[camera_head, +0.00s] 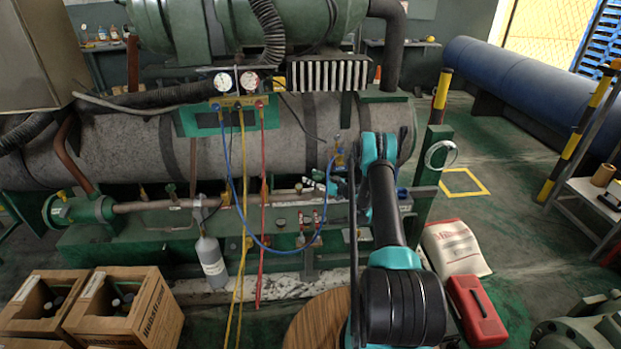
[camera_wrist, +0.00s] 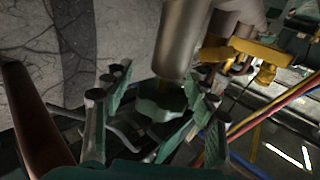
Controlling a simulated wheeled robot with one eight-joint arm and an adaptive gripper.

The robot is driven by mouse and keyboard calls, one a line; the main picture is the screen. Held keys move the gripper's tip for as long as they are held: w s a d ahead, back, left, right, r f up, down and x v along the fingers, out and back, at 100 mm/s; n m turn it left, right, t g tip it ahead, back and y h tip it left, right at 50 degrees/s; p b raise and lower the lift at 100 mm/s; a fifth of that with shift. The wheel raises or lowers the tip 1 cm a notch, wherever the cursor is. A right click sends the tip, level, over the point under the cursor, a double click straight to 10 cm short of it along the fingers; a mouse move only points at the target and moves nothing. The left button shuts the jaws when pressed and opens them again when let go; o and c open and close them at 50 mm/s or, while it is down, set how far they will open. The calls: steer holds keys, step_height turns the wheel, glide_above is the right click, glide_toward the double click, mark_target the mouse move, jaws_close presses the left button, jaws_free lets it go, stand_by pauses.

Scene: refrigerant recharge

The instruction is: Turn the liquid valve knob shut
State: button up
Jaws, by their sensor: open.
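In the wrist view a dark green knob-like part (camera_wrist: 160,105) sits below a grey metal cylinder (camera_wrist: 178,40), between the fingers of my gripper (camera_wrist: 162,100). The fingers are spread to its left and right; I cannot tell whether either touches it. A brass valve body (camera_wrist: 245,52) is at the upper right. In the head view my gripper (camera_head: 331,180) is small and partly hidden at the end of my arm, beside a brass valve (camera_head: 340,155) with the blue hose at it. The knob itself cannot be made out there.
A manifold with two gauges (camera_head: 238,92) hangs on the large grey tank (camera_head: 140,148). Blue (camera_head: 229,165), yellow and red hoses hang in front.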

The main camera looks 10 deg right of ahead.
steer(key=shift+w+a, duration=0.3)
steer(key=shift+a, duration=0.15)
jaws_close()
stand_by(0.4)
